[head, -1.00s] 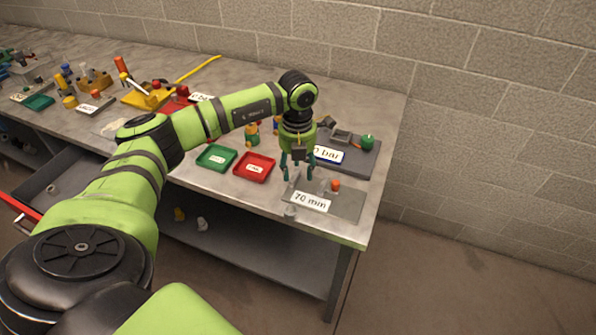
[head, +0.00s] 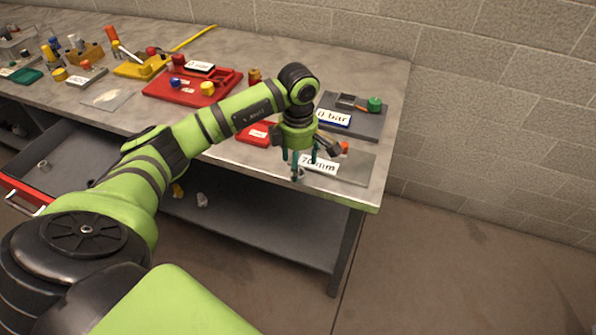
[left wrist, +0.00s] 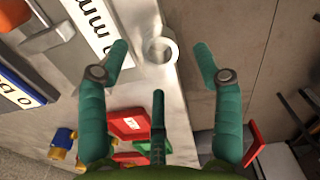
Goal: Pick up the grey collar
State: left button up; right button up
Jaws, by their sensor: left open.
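The grey collar (left wrist: 161,48) is a short ring standing near the table's front edge, beside the plate with the 70 mm label. In the head view the collar (head: 299,176) is small and partly hidden by the fingers. My left gripper (head: 303,168) is open, pointing down over the front edge. In the left wrist view its fingertips (left wrist: 161,55) lie either side of the collar with gaps; no contact shows. Its height above the collar is hard to tell. My right gripper is not in view.
The 70 mm plate (head: 352,169) with an orange knob (head: 344,147) is close beside the gripper. A dark grey plate (head: 368,124) with a 0 bar label is behind. Red trays (head: 257,134) lie left. The table edge drops to a lower shelf (head: 262,226).

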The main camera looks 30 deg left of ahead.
pick_arm(q)
jog(key=shift+f+p, duration=0.3)
jog(key=shift+f, duration=1.3)
grip_shut()
jog(key=shift+r, duration=0.15)
